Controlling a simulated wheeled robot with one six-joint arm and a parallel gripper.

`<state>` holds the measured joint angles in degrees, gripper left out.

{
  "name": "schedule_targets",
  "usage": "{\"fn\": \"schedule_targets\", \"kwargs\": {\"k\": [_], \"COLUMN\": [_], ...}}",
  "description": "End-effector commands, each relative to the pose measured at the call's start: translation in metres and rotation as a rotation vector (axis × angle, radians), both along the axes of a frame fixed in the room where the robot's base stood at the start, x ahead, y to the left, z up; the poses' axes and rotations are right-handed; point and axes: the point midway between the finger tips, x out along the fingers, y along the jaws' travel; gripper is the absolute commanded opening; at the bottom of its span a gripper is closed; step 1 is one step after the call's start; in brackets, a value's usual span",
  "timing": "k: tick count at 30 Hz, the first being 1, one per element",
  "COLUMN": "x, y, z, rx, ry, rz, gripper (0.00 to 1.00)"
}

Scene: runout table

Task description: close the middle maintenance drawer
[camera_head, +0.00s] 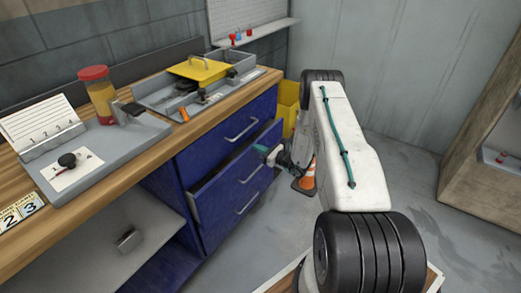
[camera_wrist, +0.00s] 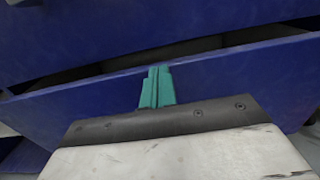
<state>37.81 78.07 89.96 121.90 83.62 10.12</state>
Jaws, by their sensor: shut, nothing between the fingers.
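The middle drawer (camera_head: 224,192) of the blue cabinet stands partly open, its front out from the cabinet face with a dark gap behind its top edge. Its handle (camera_head: 250,174) shows in the head view. In the wrist view the drawer front (camera_wrist: 235,85) crosses the picture, tilted, with the gap above it. My gripper (camera_head: 264,150) is at the outer side of this front, near its top edge and toward its far end. Its teal fingers (camera_wrist: 157,88) are shut together and empty, pointing at the front. I cannot tell whether they touch it.
The top drawer (camera_head: 225,137) above is shut. A wooden worktop (camera_head: 90,207) carries a grey tray with a yellow lid (camera_head: 200,69) and a red-capped jar (camera_head: 98,95). A yellow bin (camera_head: 289,100) and an orange cone (camera_head: 307,178) stand near my arm. Open floor lies in front of the cabinet.

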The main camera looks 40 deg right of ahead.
Motion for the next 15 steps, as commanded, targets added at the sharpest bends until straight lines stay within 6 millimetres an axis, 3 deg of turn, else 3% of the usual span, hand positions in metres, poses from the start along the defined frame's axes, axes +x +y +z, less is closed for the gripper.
{"fn": "schedule_targets", "kwargs": {"k": [5, 12, 15], "x": [0.012, 0.048, 0.051], "y": [0.005, 0.018, 0.019], "z": [0.000, 0.000, 0.000], "rx": [-0.001, 0.000, -0.001], "ry": [0.000, 0.000, 0.000], "rz": [0.003, 0.002, 0.001], "gripper": [0.00, 0.00, 0.00]}}
